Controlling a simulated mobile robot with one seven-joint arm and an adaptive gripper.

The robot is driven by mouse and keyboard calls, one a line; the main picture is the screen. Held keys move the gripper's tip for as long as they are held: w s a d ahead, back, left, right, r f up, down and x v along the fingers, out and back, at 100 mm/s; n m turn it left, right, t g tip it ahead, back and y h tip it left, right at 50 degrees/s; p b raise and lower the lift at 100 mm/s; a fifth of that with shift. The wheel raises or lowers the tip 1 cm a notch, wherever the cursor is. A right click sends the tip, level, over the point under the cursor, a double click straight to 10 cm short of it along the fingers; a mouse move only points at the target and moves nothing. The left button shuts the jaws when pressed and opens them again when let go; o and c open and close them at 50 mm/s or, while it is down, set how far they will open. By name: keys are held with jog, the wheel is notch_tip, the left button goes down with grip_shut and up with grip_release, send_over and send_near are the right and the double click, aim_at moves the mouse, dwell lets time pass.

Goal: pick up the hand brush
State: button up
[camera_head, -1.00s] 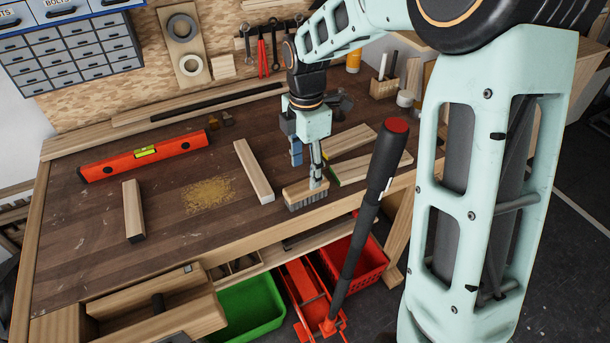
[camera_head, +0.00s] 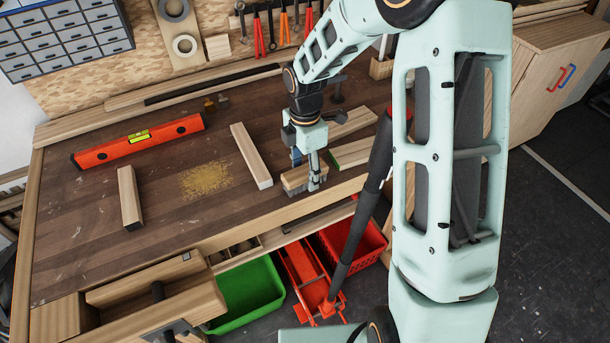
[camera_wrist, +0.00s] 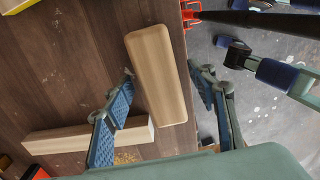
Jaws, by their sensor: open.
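The hand brush (camera_head: 295,179) has a light wooden body and grey bristles. It sits near the front edge of the workbench (camera_head: 90,215), bristles down. My gripper (camera_head: 314,178) points down at the brush and hides part of it in the head view. In the wrist view the smooth wooden back of the brush (camera_wrist: 157,70) lies between my two blue-padded fingers (camera_wrist: 165,88). The fingers are apart, one on each side, with visible gaps to the wood. Whether a fingertip touches the brush is hard to tell.
A wooden strip (camera_head: 250,155) lies just left of the brush, with sawdust (camera_head: 205,179) beyond it. More wood pieces (camera_head: 352,123) lie behind my gripper. A red level (camera_head: 138,140) is at the back left. A green bin (camera_head: 248,295) and red crate (camera_head: 352,245) stand below the front edge.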

aim_at(305, 170)
jog(key=shift+f, duration=0.65)
jog(key=c, duration=1.3)
jog(key=shift+r, duration=0.1)
notch_tip(305, 170, up, 10)
